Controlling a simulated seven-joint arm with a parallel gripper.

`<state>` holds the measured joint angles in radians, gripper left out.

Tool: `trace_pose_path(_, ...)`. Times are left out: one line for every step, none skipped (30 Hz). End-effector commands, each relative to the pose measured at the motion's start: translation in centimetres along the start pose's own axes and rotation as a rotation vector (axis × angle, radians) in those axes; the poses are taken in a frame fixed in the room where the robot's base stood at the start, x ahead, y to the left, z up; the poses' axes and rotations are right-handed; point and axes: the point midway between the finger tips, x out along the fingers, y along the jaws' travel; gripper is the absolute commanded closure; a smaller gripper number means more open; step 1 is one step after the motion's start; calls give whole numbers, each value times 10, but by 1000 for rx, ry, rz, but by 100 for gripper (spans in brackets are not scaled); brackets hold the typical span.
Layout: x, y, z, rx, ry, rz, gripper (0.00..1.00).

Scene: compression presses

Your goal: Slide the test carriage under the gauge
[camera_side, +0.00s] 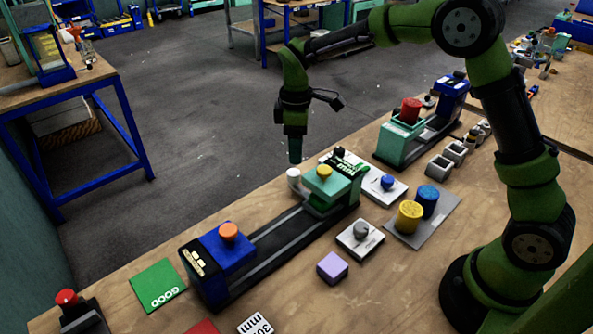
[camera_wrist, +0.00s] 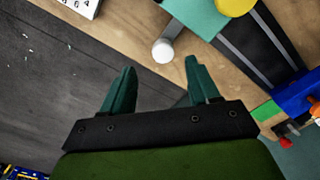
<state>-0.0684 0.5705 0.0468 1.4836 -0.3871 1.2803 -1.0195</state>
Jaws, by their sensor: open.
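A teal block with a yellow round top (camera_side: 325,181), which looks like the test carriage, sits at the far right end of a dark rail (camera_side: 285,235). A white rounded handle (camera_side: 293,177) sticks out from its side; it also shows in the wrist view (camera_wrist: 164,50). A blue block with an orange knob (camera_side: 229,250), possibly the gauge, stands at the rail's near left end. My gripper (camera_side: 295,160) points down just above the white handle. In the wrist view my gripper's fingers (camera_wrist: 158,72) are apart and empty, with the handle beyond their tips.
A second rig with a red cylinder (camera_side: 409,110) stands behind right. Yellow (camera_side: 409,217) and blue (camera_side: 428,200) cylinders stand on a grey plate. A purple cube (camera_side: 332,267), a green GOOD mat (camera_side: 158,285) and a red button (camera_side: 66,297) lie nearer. The rail between the blocks looks clear.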

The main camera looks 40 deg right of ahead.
Motion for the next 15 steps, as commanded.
trace_pose_path(-14, 1, -1, 2, 5, 3, 40)
trace_pose_path(-22, 1, -1, 1, 5, 4, 40)
trace_pose_path(-32, 1, -1, 1, 5, 4, 40)
trace_pose_path(-39, 1, -1, 2, 4, 3, 40)
trace_pose_path(-46, 1, -1, 1, 5, 4, 40)
trace_pose_path(-55, 1, 0, 1, 4, 4, 40)
trace_pose_path(-61, 1, 0, 1, 4, 4, 40)
trace_pose_path(-67, 1, 0, 2, 3, 3, 40)
trace_pose_path(-74, 1, 0, 1, 3, 3, 40)
trace_pose_path(-79, 1, 0, 1, 3, 4, 40)
trace_pose_path(-84, 1, 0, 2, 2, 3, 40)
trace_pose_path(-89, 1, 0, 1, 2, 3, 40)
trace_pose_path(-92, 1, 0, 0, 1, 4, 40)
trace_pose_path(-95, 1, 0, 1, 1, 3, 40)
trace_pose_path(-98, 1, 0, 1, 1, 3, 40)
